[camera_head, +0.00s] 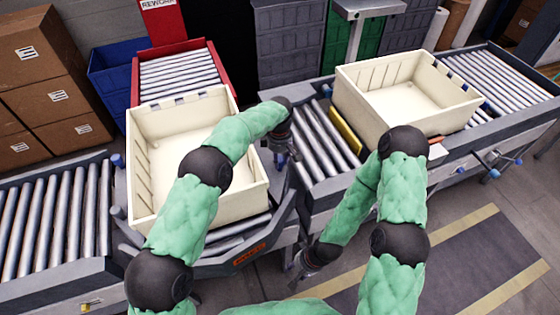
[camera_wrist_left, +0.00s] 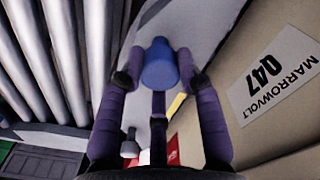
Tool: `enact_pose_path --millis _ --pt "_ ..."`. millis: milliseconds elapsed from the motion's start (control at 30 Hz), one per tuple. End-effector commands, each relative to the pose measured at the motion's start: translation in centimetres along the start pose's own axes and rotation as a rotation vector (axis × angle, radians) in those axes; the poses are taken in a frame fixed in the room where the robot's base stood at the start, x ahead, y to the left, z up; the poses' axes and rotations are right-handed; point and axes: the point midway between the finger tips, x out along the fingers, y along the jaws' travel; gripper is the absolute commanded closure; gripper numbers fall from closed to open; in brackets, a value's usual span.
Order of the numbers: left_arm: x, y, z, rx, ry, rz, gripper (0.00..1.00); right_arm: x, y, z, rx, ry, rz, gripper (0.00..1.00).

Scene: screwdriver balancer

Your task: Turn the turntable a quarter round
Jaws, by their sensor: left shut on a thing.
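The turntable (camera_head: 232,241) is a grey roller deck under a cream tote (camera_head: 140,190), with an orange label on its near edge. The tote sits on it, slightly askew to the conveyors. My left gripper (camera_head: 283,155) is at the turntable's right side, beside the tote. In the left wrist view, the gripper (camera_wrist_left: 158,82) is shut on a blue knob (camera_wrist_left: 160,62), with a finger on each side. The tote's wall with a Q47 label (camera_wrist_left: 262,84) is close beside it. My right gripper (camera_head: 297,270) hangs low before the right conveyor, its fingers unclear.
A roller conveyor (camera_head: 60,220) lies to the left. A red-framed conveyor (camera_head: 180,75) runs behind. The right conveyor (camera_head: 308,150) carries a yellow bar (camera_head: 345,131) and a second cream tote (camera_head: 450,106). Brown boxes (camera_head: 40,90) stand at the left. Open floor is at the lower right.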

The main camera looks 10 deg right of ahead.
Motion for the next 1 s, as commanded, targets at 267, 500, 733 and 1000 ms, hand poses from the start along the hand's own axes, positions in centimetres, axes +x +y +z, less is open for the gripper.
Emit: enact_pose_path --millis 267,500,733,1000 --pt "-0.27 0.16 -0.82 -0.016 0.008 -0.001 1.00 -0.07 -0.02 0.01 0.000 0.000 0.000 0.60" --pt "-0.25 0.13 -0.82 -0.016 0.008 -0.002 1.00 -0.07 -0.02 0.00 0.000 0.000 0.000 0.60" --pt "-0.13 0.15 -0.54 -0.013 0.005 -0.002 0.41 -0.06 -0.03 0.00 0.000 0.000 0.000 0.60" --pt "-0.55 0.19 -0.35 -0.010 0.004 0.000 0.41 -0.05 -0.01 -0.01 0.000 0.000 0.000 0.60"
